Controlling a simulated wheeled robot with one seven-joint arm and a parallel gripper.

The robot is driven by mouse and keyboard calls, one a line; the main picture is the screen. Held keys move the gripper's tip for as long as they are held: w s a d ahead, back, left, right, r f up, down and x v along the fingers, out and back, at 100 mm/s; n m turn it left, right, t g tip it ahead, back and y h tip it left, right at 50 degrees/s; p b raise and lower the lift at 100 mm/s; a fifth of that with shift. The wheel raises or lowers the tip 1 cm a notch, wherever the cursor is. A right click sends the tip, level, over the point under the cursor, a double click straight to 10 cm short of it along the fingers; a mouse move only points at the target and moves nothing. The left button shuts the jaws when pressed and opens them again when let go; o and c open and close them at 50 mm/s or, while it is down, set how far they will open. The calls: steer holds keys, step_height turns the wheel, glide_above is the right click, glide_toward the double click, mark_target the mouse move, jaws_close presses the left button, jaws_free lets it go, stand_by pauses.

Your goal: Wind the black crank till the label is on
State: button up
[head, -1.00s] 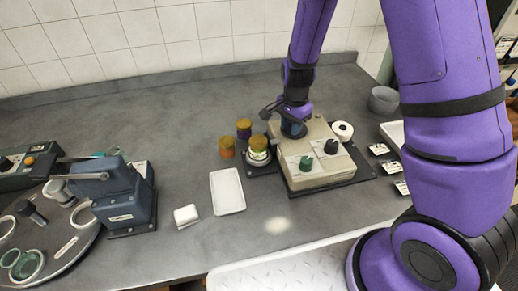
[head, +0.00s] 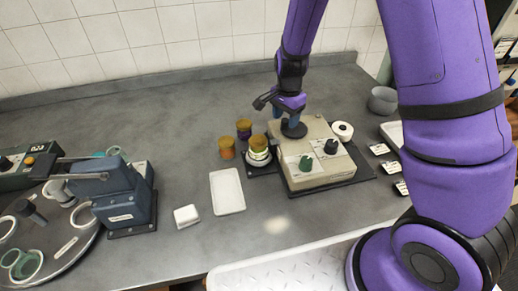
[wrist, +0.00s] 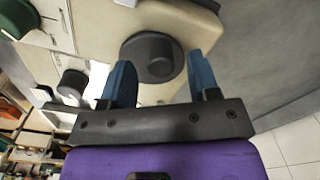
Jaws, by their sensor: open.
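The beige machine (head: 320,172) stands on a dark base plate. A dark round knob (head: 295,131) is on its back left top, just below my gripper (head: 288,116). In the wrist view this knob (wrist: 152,62) lies between the blue fingers of my open gripper (wrist: 162,88), with gaps at both sides. A second black knob (head: 331,147) and a green knob (head: 306,163) are nearer the machine's front. Which one is the crank I cannot tell for sure. A jar with an orange lid (head: 258,142) stands on a small stand left of the machine; its label is too small to judge.
A white roll (head: 342,130) sits at the machine's back right. Two more lidded jars (head: 227,147) (head: 244,127) stand to the left. A white tray (head: 227,191), a small white block (head: 187,215) and a blue-grey device (head: 124,200) are further left. A grey bowl (head: 382,101) is at right.

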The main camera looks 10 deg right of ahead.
steer(key=shift+r, duration=3.15)
steer(key=shift+r, duration=0.15)
steer(key=s+d+r+n+t+y, duration=0.1)
steer(key=s+d+r+n, duration=0.15)
steer(key=s+r, duration=0.45)
steer(key=s+d+r+n+t, duration=0.1)
steer(key=s+r+n, duration=0.25)
steer(key=r, duration=0.65)
steer(key=s+d+r+n+t, duration=0.1)
steer(key=s+r+n, duration=0.2)
steer(key=s, duration=0.5)
steer(key=s+d+r+n+t+h, duration=0.1)
steer(key=s+d+r+n+t, duration=0.1)
steer(key=s+r, duration=0.3)
steer(key=s+n, duration=0.1)
steer(key=s, duration=0.3)
steer(key=shift+s+d, duration=0.2)
steer(key=shift+s, duration=0.1)
